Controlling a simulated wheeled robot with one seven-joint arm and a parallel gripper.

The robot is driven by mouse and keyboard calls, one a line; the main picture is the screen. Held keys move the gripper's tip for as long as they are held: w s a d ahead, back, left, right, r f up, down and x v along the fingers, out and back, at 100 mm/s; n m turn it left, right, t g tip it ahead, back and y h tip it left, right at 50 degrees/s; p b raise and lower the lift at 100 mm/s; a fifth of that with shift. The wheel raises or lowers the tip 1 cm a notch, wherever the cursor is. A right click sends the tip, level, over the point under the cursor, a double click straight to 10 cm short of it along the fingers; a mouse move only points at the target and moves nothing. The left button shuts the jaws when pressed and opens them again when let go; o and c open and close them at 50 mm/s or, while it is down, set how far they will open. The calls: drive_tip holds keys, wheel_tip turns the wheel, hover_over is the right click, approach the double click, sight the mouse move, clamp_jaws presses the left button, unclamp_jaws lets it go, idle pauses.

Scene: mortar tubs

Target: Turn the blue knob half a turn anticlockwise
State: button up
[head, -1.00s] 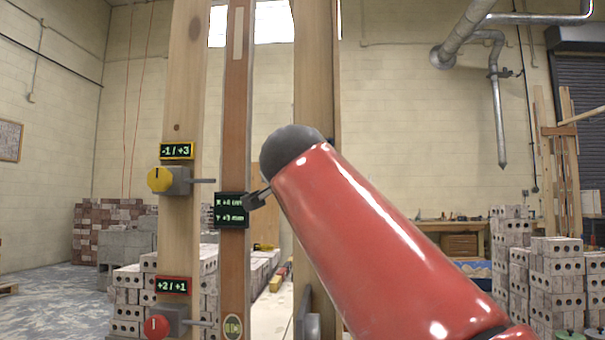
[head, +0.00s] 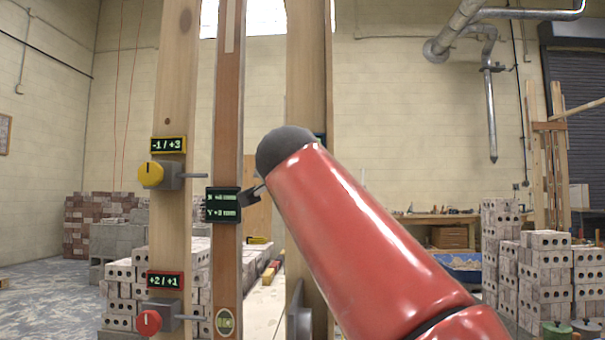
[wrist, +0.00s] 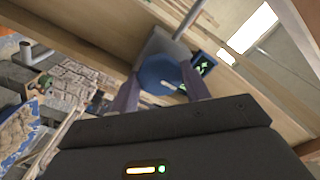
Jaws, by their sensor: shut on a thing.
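The blue knob (wrist: 157,72) shows in the wrist view, on a grey housing (wrist: 170,45) fixed to a wooden post. A pale mark shows on its face. My gripper (wrist: 161,80) is shut on it, with one finger at each side. A small dark display (wrist: 203,62) with green characters sits beside the knob, too oblique to read. In the head view my red arm hides the knob and my gripper; only a sliver of a dark display (head: 320,138) shows past the arm.
A yellow knob (head: 151,174) with display "-1 / +3" (head: 168,145) and a red knob (head: 149,322) with display "+2 / +1" (head: 165,280) are on the left post. A dark X/Y display (head: 223,205) is on the middle post. Concrete blocks (head: 545,275) stand at right.

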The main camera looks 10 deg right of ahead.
drive_tip(key=n+p, duration=0.3)
drive_tip(key=n, duration=3.2)
drive_tip(key=shift+f+n, duration=0.1)
drive_tip(key=shift+n, duration=0.2)
idle(0.4)
